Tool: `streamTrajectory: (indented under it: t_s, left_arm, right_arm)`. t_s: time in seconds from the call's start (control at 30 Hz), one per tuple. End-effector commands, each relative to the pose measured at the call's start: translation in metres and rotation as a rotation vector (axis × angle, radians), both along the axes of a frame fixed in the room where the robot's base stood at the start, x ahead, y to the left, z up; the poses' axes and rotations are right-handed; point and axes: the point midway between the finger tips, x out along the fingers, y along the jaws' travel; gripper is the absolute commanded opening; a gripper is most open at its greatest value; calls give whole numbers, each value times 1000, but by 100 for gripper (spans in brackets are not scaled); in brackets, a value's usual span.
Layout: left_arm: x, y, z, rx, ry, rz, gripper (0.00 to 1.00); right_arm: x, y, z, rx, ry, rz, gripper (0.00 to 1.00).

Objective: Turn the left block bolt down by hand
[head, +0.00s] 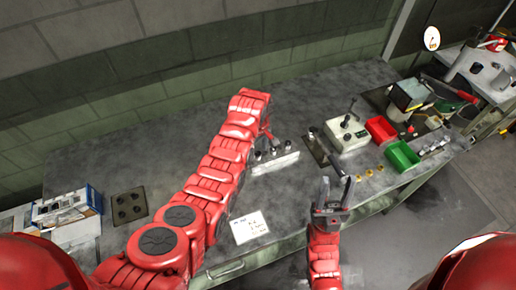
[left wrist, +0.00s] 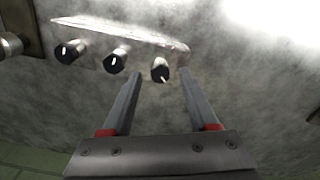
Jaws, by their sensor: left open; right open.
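A pale metal block (head: 275,165) holds a row of three dark-headed bolts on the bench. In the left wrist view the block (left wrist: 120,33) is seen from the opposite side, its bolts marked white on top. The left block bolt (left wrist: 160,70) is at the picture's right there, with the middle bolt (left wrist: 115,63) and the far bolt (left wrist: 68,52) beside it. My left gripper (left wrist: 160,74) is open, its fingertips on either side of the left bolt in the picture; contact is not visible. In the head view it is partly hidden by my arm. My right gripper (head: 337,181) is open and empty.
A grey machine with a lever (head: 347,130), a red bin (head: 381,129) and a green bin (head: 403,155) stand to the right. Several brass pieces (head: 368,172) lie before them. A paper sheet (head: 250,227) lies in front of the block.

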Motion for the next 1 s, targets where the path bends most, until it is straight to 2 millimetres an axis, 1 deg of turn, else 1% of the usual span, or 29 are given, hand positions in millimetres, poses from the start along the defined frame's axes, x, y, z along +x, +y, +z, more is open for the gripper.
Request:
streamTrajectory:
  t_s: [0.23, 0.27, 0.3, 0.37, 0.5, 0.57, 0.6, 0.83, 1.0]
  left_arm:
    - [0, 0, -1, 0, 0, 0, 60]
    - [0, 0, -1, 0, 0, 0, 56]
    - [0, 0, -1, 0, 0, 0, 49]
    - [0, 0, -1, 0, 0, 0, 38]
    - [0, 0, -1, 0, 0, 0, 13]
    - [0, 0, -1, 0, 0, 0, 2]
    - [0, 0, -1, 0, 0, 0, 0]
    - [0, 0, -1, 0, 0, -2, 0]
    - [-1, 0, -4, 1, 2, -32, 0]
  right_arm:
    - [0, 0, 0, 0, 0, 0, 50]
    - [0, 0, 0, 0, 0, 0, 50]
    - [0, 0, 0, 0, 0, 0, 50]
    - [0, 0, 0, 0, 0, 0, 50]
    - [0, 0, 0, 0, 0, 0, 50]
    - [0, 0, 0, 0, 0, 0, 50]
    - [0, 0, 0, 0, 0, 0, 50]
    - [0, 0, -1, 0, 0, 0, 50]
    - [0, 0, -7, 0, 0, 0, 50]
